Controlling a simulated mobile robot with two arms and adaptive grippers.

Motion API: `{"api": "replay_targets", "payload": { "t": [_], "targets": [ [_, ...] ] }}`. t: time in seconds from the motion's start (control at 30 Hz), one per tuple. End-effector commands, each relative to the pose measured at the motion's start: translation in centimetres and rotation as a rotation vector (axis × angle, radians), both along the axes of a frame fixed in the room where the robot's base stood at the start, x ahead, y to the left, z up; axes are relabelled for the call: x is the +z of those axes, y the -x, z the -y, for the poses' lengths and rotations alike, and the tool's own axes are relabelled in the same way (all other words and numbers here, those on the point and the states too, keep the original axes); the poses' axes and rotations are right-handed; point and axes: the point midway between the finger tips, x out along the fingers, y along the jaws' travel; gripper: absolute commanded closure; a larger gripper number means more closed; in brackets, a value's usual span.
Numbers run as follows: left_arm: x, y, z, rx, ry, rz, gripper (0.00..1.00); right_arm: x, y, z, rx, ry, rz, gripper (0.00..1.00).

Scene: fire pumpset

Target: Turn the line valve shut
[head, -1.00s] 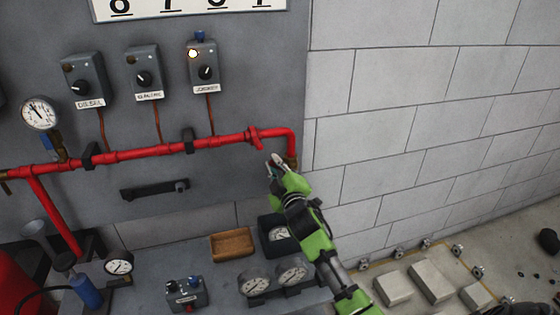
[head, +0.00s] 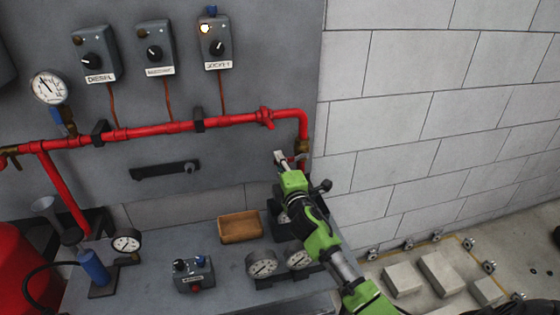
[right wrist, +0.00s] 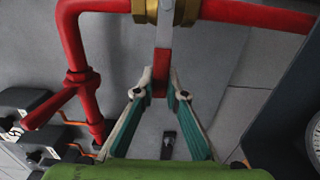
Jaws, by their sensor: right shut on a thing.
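The line valve has a brass body (right wrist: 165,12) on the red pipe, at the top of the right wrist view. It also shows at the pipe's right-hand drop in the head view (head: 302,147). Its lever (right wrist: 162,60) is a flat grey bar with a red end, standing straight out from the body across the pipe's line in the right wrist view. My right gripper (right wrist: 160,84) is shut on the lever's red end, which sits between the fingertips. In the head view my right gripper (head: 287,158) partly hides the lever. My left gripper is not in view.
The red pipe (head: 225,121) runs along the grey panel. Three control boxes (head: 155,47) and a gauge (head: 48,87) are above it. A black bar (head: 165,170) is below. A wooden tray (head: 240,228) and gauges (head: 262,263) are on the bench.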

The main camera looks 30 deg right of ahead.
Motion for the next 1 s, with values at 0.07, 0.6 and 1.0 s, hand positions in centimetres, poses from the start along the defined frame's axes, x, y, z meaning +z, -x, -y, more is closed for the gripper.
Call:
{"api": "replay_targets", "payload": {
  "t": [0.07, 0.6, 1.0],
  "targets": [
    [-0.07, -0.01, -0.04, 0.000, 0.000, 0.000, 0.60, -0.15, 0.01, 0.06, -0.001, 0.009, -0.003, 1.00],
    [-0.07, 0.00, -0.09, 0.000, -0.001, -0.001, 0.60, -0.22, 0.03, 0.07, -0.001, 0.017, -0.006, 0.70],
    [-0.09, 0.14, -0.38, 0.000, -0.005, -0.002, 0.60, -0.14, 0.61, -0.14, 0.000, 0.014, -0.003, 0.70]
  ]
}}
